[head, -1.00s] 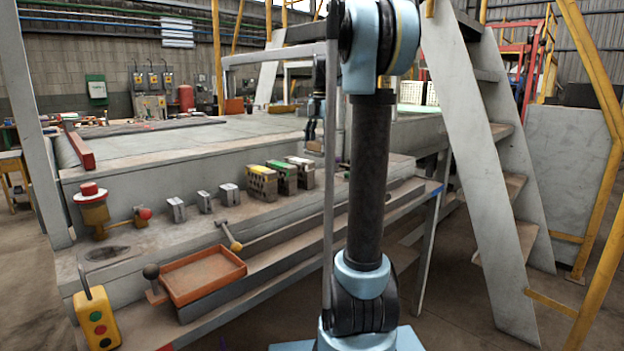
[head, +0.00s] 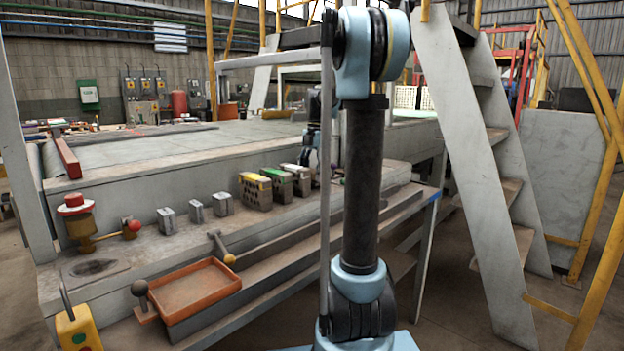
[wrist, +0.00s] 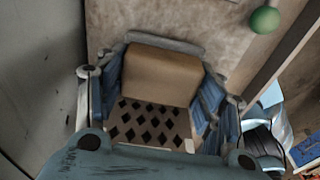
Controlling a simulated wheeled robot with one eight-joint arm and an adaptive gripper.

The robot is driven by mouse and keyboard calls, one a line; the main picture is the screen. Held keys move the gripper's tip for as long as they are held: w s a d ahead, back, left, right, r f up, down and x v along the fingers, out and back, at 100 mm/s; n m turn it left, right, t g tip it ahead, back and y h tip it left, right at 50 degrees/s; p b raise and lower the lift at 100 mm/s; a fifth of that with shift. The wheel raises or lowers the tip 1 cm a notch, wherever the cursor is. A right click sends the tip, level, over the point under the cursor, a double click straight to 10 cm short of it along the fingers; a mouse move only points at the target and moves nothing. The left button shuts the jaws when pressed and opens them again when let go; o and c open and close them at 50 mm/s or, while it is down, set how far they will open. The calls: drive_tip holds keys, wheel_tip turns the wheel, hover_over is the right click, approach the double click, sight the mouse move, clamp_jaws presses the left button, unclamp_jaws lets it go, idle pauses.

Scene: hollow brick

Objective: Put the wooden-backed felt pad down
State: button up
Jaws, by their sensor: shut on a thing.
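A dark diamond pattern shows just below the block. The felt face is not visible, and I cannot tell whether the pad touches the ledge under it. In the head view my gripper (head: 311,158) is low over the workbench ledge, just behind the white-topped block and partly hidden by my arm. The pad cannot be made out there.
Yellow-topped (head: 255,190), green-topped (head: 277,185) and white-topped (head: 300,179) blocks stand in a row on the ledge. Smaller grey blocks (head: 196,211) stand left of them. An orange tray (head: 200,290) sits in front. A green knob (wrist: 264,20) shows at the wrist view's upper right.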

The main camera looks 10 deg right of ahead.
drive_tip(key=shift+f, duration=0.75)
drive_tip(key=o, duration=1.1)
drive_tip(key=r, duration=0.8)
drive_tip(key=w+d+r, duration=0.1)
drive_tip(key=r, duration=0.3)
